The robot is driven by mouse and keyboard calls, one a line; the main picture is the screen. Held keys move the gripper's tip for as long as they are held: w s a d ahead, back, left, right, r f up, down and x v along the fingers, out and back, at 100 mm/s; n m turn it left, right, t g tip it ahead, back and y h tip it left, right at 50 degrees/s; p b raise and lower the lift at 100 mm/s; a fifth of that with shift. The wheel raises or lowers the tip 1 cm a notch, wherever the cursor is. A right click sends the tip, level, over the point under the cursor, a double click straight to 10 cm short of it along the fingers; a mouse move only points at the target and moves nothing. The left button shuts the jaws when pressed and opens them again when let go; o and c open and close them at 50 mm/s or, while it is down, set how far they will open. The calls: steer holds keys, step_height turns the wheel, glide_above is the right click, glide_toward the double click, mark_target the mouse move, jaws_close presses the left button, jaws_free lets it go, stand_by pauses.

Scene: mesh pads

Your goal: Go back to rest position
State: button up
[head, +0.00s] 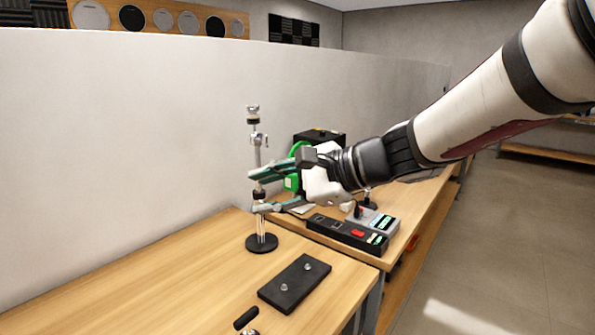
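My gripper (257,191) reaches in from the right in the head view, at the end of my white and black arm. Its two fingers are spread, one above the other, and point left toward a metal stand (258,160). The stand is upright on a round black base (262,243). The fingertips overlap the stand's post in the picture, near a black collar. I cannot tell whether they touch it or are apart from it.
A black plate (294,283) with two metal studs lies on the near wooden table (170,285). A black-handled tool (246,318) is at its front edge. Black and grey devices (350,232) and a black-green box (318,138) sit on the farther table. A white partition (130,130) stands behind. Floor at right is clear.

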steer(key=s+d+f+n+h+p, duration=0.1)
steer(key=s+d+n+h, duration=0.5)
steer(key=s+d, duration=0.6)
steer(key=s+d+f+n+g+h+p, duration=0.1)
steer(key=s+d+n+h, duration=0.5)
steer(key=s+d, duration=0.6)
steer(key=s+f+p, duration=0.1)
steer(key=s+f, duration=0.1)
steer(key=s, duration=0.1)
steer(key=shift+d+f+h, duration=0.15)
steer(key=shift+f+h, duration=0.15)
steer(key=shift+f, duration=0.05)
